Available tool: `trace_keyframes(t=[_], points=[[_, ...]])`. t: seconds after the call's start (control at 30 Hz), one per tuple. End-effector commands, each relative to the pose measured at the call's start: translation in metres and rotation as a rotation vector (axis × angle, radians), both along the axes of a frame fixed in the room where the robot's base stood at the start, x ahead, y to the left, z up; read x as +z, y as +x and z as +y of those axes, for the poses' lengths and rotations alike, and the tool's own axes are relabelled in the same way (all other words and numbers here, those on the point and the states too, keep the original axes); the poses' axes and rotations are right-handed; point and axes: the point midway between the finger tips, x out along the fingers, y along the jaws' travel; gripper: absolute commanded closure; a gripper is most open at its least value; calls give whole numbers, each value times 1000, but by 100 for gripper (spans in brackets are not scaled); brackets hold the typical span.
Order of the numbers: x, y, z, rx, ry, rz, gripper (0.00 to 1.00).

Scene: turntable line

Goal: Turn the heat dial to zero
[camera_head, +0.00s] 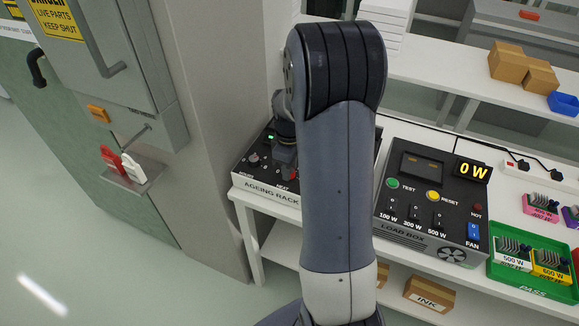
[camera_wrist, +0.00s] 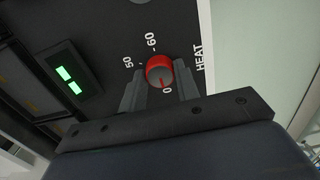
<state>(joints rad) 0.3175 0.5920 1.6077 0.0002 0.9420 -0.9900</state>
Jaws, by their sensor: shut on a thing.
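The heat dial (camera_wrist: 160,69) is a red knob with a grey face on the dark panel of the ageing rack. In the wrist view the marks 50, 60 and 0 stand around it, and the word HEAT is to its right. A thin red line on its face appears to point toward the 0. My gripper (camera_wrist: 158,80) has one finger on each side of the dial and is shut on it. In the head view the dial (camera_head: 293,174) shows small at the front of the ageing rack (camera_head: 262,190), partly hidden by my arm.
A green-lit display (camera_wrist: 68,80) is on the panel left of the dial. The load box (camera_head: 415,243), reading 0 W, stands right of my arm. A green PASS tray (camera_head: 520,286) is at the far right. A grey cabinet (camera_head: 210,120) stands to the left.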

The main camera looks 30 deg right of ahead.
Motion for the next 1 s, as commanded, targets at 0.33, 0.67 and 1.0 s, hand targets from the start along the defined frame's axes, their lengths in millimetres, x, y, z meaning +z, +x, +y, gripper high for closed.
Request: trace_keyframes(t=[0.33,0.67,1.0], points=[[1,1,0,7,-1,-2,92],[0,0,0,6,0,-1,49],[7,1,0,5,-1,-2,48]])
